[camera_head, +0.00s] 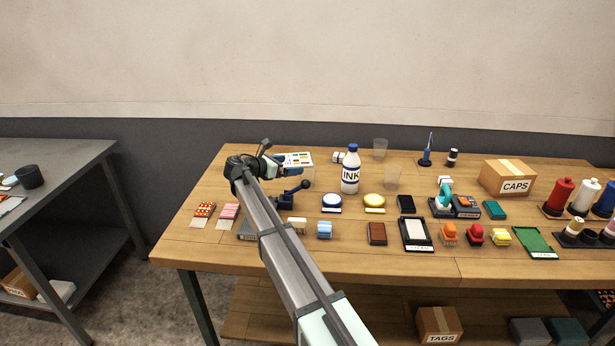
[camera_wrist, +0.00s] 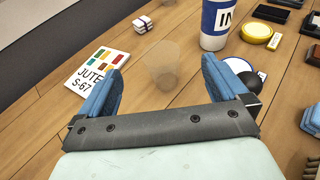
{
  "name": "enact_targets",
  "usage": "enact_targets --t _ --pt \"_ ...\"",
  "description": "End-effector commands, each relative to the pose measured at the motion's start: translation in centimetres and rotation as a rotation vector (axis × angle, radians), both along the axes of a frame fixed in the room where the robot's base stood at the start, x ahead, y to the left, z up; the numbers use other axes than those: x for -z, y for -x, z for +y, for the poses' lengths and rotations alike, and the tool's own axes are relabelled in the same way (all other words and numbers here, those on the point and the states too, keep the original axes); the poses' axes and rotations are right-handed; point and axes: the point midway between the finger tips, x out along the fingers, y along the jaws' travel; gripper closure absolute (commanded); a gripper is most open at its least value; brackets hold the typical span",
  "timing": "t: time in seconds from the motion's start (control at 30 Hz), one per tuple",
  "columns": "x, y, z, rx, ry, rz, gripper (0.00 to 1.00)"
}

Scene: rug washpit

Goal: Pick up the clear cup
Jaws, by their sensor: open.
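A clear, see-through cup (camera_wrist: 161,60) stands on the wooden table in the wrist view, beyond and between the fingers of my gripper (camera_wrist: 162,76). The gripper is open, with its blue fingers spread wide and nothing held. I cannot make out this cup near the gripper in the head view. The head view shows two faint clear cups right of the ink bottle, one farther back (camera_head: 380,148) and one nearer (camera_head: 391,179). I cannot tell whether either is the cup in the wrist view.
The ink bottle (camera_head: 350,172) stands right of my gripper; it also shows in the wrist view (camera_wrist: 217,22). A printed jute card (camera_wrist: 97,68) lies left of the cup. A small white bundle (camera_wrist: 143,24) lies behind. Stamp pads (camera_head: 332,202) and blocks crowd the front.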

Motion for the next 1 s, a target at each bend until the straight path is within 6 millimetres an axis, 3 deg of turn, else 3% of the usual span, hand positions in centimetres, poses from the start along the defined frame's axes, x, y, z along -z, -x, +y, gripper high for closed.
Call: enact_targets --t 0.27,0.6,1.0 --pt "1.7 -0.8 -0.8 0.001 -0.001 -0.001 0.0" --pt "3.0 -4.1 -4.0 0.001 0.0 0.0 0.0" --pt "4.3 -6.1 -5.8 0.001 0.0 0.0 0.0"
